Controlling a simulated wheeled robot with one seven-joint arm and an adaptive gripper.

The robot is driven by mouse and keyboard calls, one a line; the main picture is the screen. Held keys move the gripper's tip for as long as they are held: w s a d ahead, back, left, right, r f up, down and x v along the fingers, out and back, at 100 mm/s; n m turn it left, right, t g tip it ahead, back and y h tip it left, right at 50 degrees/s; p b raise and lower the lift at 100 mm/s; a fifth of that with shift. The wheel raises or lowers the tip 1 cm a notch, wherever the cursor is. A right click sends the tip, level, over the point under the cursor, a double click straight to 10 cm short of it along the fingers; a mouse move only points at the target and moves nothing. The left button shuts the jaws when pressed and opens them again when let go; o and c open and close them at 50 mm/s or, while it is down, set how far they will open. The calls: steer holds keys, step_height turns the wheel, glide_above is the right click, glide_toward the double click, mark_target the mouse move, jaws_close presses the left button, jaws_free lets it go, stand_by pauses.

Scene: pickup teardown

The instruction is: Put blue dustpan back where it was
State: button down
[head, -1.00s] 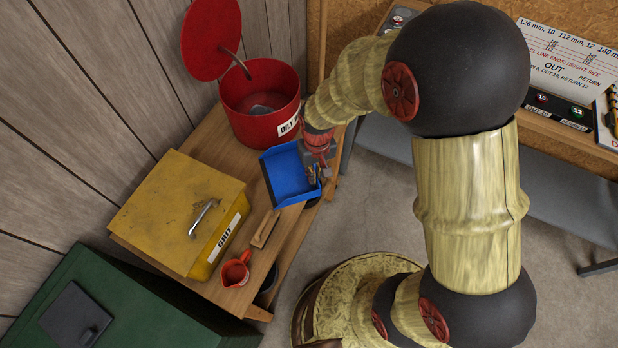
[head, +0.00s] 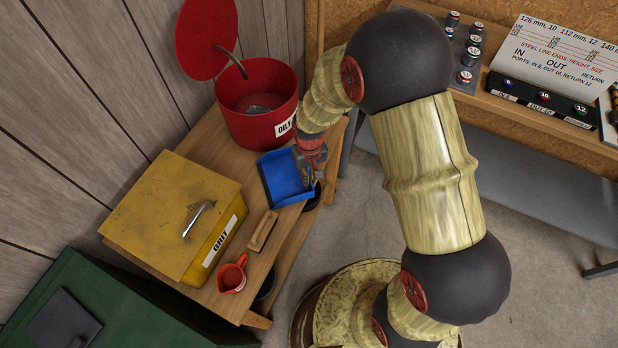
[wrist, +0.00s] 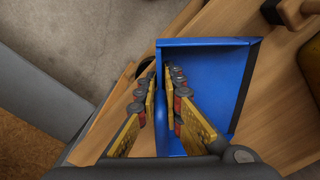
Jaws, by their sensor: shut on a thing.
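The blue dustpan (head: 280,180) is at the right edge of the wooden bench, between the red bin and the hand brush. It also shows in the wrist view (wrist: 218,75), with its open tray facing up. My gripper (head: 312,177) is at the dustpan's right side. In the wrist view my gripper (wrist: 160,82) is shut on the dustpan's side wall, one finger inside the tray and one outside. I cannot tell whether the dustpan's underside touches the bench.
The red lidded bin (head: 240,125) stands behind the dustpan. The wooden hand brush (head: 262,231), red jug (head: 232,276) and yellow grit box (head: 175,210) are towards the front. Bare bench top (head: 222,170) lies left of the dustpan. Open floor (head: 365,215) lies right.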

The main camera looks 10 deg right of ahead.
steer(key=shift+f, duration=0.1)
steer(key=c, duration=2.4)
jaws_free()
steer(key=shift+f, duration=0.1)
steer(key=o, duration=0.4)
steer(key=shift+c, duration=0.2)
steer(key=shift+o, duration=0.6)
step_height(320, 180, up, 21)
steer(key=s+d+t+p, duration=0.1)
steer(key=d+p, duration=0.1)
steer(key=p, duration=0.2)
steer(key=s+d+r+t, duration=0.2)
steer(key=s+d+r, duration=0.1)
steer(key=s+r, duration=0.5)
steer(key=s+d+r+m+t, duration=0.1)
steer(key=s+d+r+t, duration=0.1)
steer(key=s+r, duration=0.7)
steer(key=shift+s+d+r, duration=0.25)
steer(key=shift+d+r, duration=0.25)
steer(key=shift+r, duration=0.15)
